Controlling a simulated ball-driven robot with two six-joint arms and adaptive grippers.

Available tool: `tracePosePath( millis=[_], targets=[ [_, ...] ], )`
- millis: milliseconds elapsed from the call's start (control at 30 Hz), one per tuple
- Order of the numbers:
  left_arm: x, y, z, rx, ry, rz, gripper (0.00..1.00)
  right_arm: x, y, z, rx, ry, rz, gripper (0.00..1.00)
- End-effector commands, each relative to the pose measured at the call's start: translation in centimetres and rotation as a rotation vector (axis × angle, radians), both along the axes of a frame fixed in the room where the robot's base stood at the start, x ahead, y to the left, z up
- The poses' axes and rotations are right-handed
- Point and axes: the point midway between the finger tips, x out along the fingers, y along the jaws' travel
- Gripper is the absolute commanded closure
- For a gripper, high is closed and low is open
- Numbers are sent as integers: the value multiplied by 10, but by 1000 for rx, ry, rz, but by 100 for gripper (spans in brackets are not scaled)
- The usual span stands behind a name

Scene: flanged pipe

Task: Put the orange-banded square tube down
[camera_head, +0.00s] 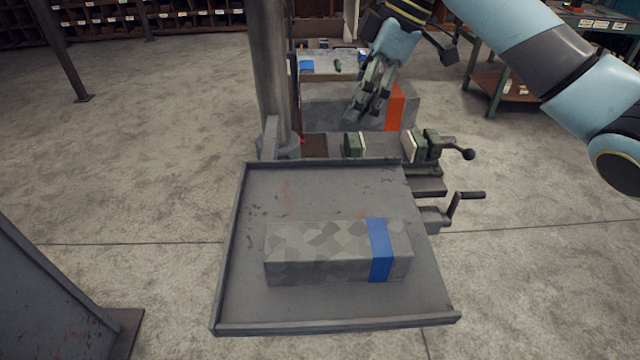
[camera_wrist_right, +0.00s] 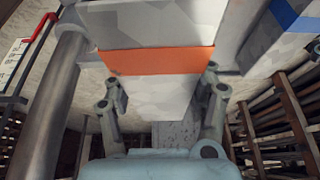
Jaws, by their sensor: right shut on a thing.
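The orange-banded square tube (camera_head: 340,97) is a mottled grey square tube with an orange band near its right end. It is behind the vise in the head view. In the right wrist view the tube (camera_wrist_right: 150,95) lies between the fingers. My right gripper (camera_head: 362,112) comes down from the upper right and is shut on the tube, left of the band in the head view. Whether the tube's underside touches anything is hidden behind the vise. My left gripper is not in view.
A grey tray (camera_head: 345,322) in front holds a blue-banded square tube (camera_head: 320,250). A green vise (camera_head: 426,150) with handles stands behind the tray. A grey column (camera_head: 270,70) rises left of the vise. A green-legged bench (camera_head: 490,95) is at the back right. Open floor lies left.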

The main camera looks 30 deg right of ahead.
Motion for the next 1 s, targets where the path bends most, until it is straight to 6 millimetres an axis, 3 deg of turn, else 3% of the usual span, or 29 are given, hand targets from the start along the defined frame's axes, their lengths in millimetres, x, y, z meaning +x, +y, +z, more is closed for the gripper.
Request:
tracePosePath(
  millis=[100,200,400,633,800,1000],
  targets=[
    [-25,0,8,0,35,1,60,-14,29,-15,8,1,3,99],
    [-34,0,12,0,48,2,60,-24,50,-29,8,0,2,99],
    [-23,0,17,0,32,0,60,-38,79,-50,5,-1,2,99],
    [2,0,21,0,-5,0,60,-42,86,-68,2,1,0,99],
    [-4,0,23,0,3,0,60,-42,85,-91,1,0,-1,99],
    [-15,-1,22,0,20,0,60,-42,85,-96,0,-4,1,99]
  ],
)
